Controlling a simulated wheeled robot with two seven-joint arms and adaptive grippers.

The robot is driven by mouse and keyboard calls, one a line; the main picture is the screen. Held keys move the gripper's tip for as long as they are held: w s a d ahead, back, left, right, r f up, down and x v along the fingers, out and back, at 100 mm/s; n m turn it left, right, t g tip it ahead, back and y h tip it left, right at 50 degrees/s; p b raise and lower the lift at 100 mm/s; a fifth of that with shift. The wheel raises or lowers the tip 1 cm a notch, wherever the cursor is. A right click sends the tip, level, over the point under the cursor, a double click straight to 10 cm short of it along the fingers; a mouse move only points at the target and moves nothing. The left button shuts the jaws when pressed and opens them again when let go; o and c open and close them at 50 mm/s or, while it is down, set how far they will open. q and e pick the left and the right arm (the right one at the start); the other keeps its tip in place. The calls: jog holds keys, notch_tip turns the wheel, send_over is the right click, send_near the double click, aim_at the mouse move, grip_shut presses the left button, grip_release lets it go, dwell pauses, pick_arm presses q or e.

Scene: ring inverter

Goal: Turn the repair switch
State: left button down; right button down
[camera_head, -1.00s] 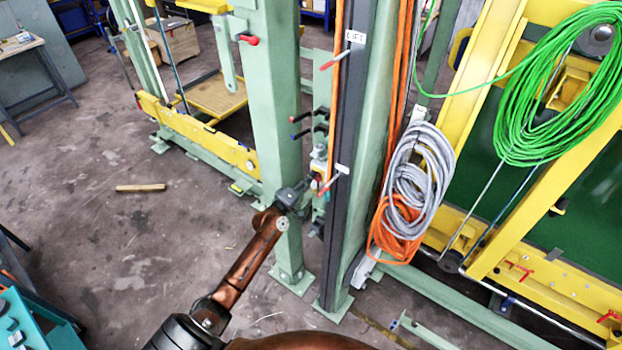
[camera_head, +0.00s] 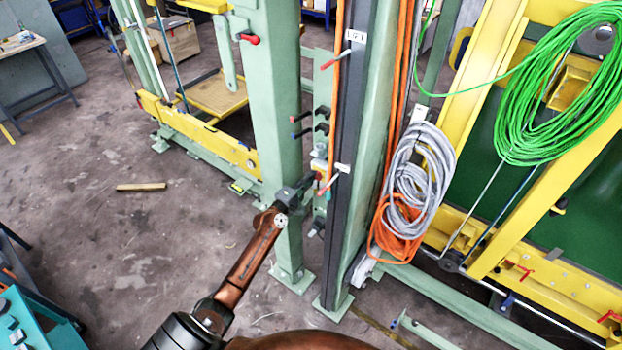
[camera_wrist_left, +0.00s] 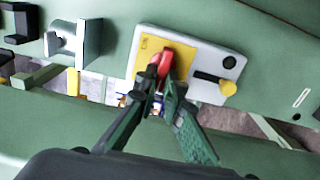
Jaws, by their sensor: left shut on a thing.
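The repair switch shows in the left wrist view as a red knob (camera_wrist_left: 161,64) on a yellow plate, set in a pale grey switch box (camera_wrist_left: 205,70). The box is mounted on a green post. In the head view the switch box (camera_head: 319,166) is small and partly hidden by my gripper. My left gripper (camera_wrist_left: 160,92) reaches up to the red knob, with its fingertips close together and shut on it. In the head view my left gripper (camera_head: 305,183) is at the post, its arm coming from below. My right gripper is in neither view.
A black knob with a yellow end (camera_wrist_left: 228,87) sits on the same box, right of the red knob. Grey and orange cable coils (camera_head: 422,165) hang to the right. The floor at left is mostly clear.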

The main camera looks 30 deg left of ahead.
pick_arm(q)
jog(key=c, duration=2)
grip_release()
jog(key=shift+c, duration=0.2)
jog(key=s+a, duration=0.1)
jog(key=s, duration=1.1)
